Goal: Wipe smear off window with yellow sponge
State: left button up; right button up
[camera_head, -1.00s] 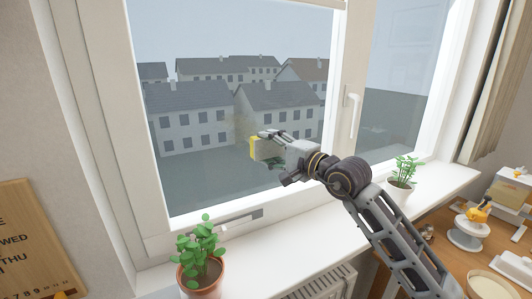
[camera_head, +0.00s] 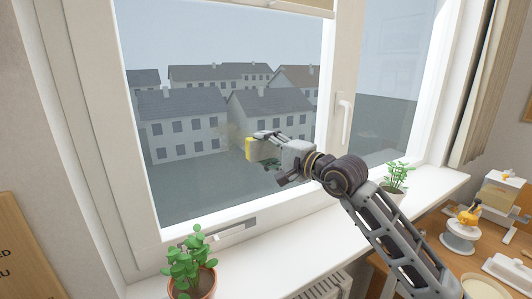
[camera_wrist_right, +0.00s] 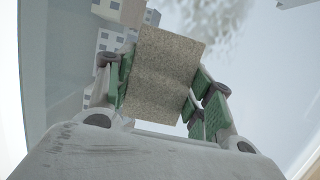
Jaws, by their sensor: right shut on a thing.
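The yellow sponge (camera_head: 249,148) is in the jaws of my right gripper (camera_head: 262,146), in front of the large left window pane (camera_head: 190,190). Its yellow face points left, away from the gripper. In the right wrist view, the sponge (camera_wrist_right: 163,72) shows as a grey-brown block between the green finger pads of the right gripper (camera_wrist_right: 160,95). A mottled grey smear (camera_wrist_right: 214,16) shows on the glass beyond the sponge. In the head view it is only a faint brownish patch (camera_head: 234,133) just left of the sponge. I cannot tell whether the sponge touches the glass. My left gripper is out of view.
A potted plant (camera_head: 190,262) stands on the white sill (camera_head: 262,247) at lower left, and another (camera_head: 397,180) stands right of my arm. The window handle (camera_head: 344,105) is on the frame to the right. A wooden table (camera_head: 430,240) with several items is at lower right.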

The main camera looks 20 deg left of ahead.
aim_at(253, 152)
jog(key=shift+s+a+r, duration=0.1)
jog(key=shift+s+a, duration=0.05)
jog(key=shift+s, duration=0.05)
jog(key=shift+s+a, duration=0.25)
jog(key=shift+s+a+b, duration=0.7)
jog(key=shift+s+a, duration=0.15)
jog(key=shift+s, duration=0.2)
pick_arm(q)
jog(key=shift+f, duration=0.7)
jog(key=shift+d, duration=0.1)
pick_arm(e)
jog(key=shift+s, duration=0.1)
